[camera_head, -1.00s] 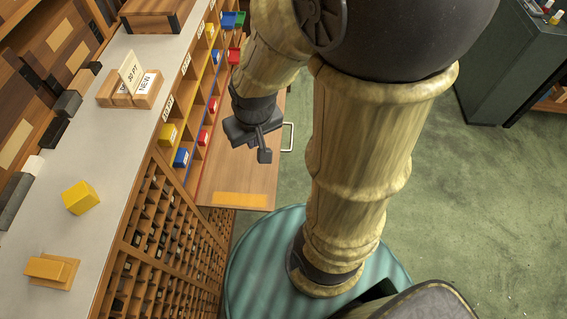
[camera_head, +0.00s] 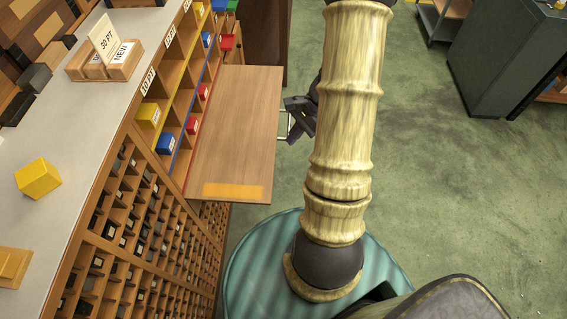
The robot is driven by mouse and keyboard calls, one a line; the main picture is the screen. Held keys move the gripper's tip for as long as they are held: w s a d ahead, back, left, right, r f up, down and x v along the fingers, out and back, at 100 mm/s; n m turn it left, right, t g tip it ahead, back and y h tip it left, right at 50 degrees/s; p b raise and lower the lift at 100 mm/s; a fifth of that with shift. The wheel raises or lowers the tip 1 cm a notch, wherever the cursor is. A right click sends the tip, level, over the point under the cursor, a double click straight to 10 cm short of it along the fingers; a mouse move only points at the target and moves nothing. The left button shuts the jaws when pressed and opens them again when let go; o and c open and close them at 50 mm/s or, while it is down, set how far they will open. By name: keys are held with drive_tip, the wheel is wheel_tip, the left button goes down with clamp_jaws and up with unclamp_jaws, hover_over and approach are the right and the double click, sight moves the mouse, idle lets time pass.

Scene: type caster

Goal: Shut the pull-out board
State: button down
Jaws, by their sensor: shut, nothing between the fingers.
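The pull-out board (camera_head: 232,135) is a flat wooden panel that sticks out to the right from the cabinet below the row of pigeonholes. An orange-yellow strip (camera_head: 233,191) lies along its near end. A pale metal handle (camera_head: 284,126) shows at its right edge, partly hidden by my gripper. My gripper (camera_head: 293,137) is dark and shut, with nothing held. It is just right of the board's outer edge, by the handle. Whether it touches the handle or board I cannot tell. My pale, wood-like arm hides part of the gripper.
The cabinet's pigeonholes (camera_head: 178,92) hold small yellow, blue and red boxes. Its grey top (camera_head: 75,140) carries a card holder (camera_head: 105,62) and a yellow block (camera_head: 38,178). A dark green cabinet (camera_head: 505,70) stands at the upper right. Green floor right of my arm is clear.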

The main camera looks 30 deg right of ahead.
drive_tip(key=d+f+m+t+y+b, duration=0.1)
drive_tip(key=d+f+m+t+b, duration=0.2)
drive_tip(key=d+f+m, duration=0.5)
wheel_tip(320, 180, down, 4)
drive_tip(key=shift+d+t+y+b, duration=0.35)
drive_tip(key=shift+d+t, duration=0.15)
drive_tip(key=shift+d, duration=0.25)
drive_tip(key=shift+w, duration=0.15)
drive_tip(key=shift+f, duration=0.1)
drive_tip(key=w+a+r+p+x, duration=0.1)
drive_tip(key=r+p+x, duration=0.1)
drive_tip(key=x, duration=1)
drive_tip(key=shift+a+f, duration=0.15)
drive_tip(key=shift+a, duration=0.35)
drive_tip(key=shift+w, duration=0.15)
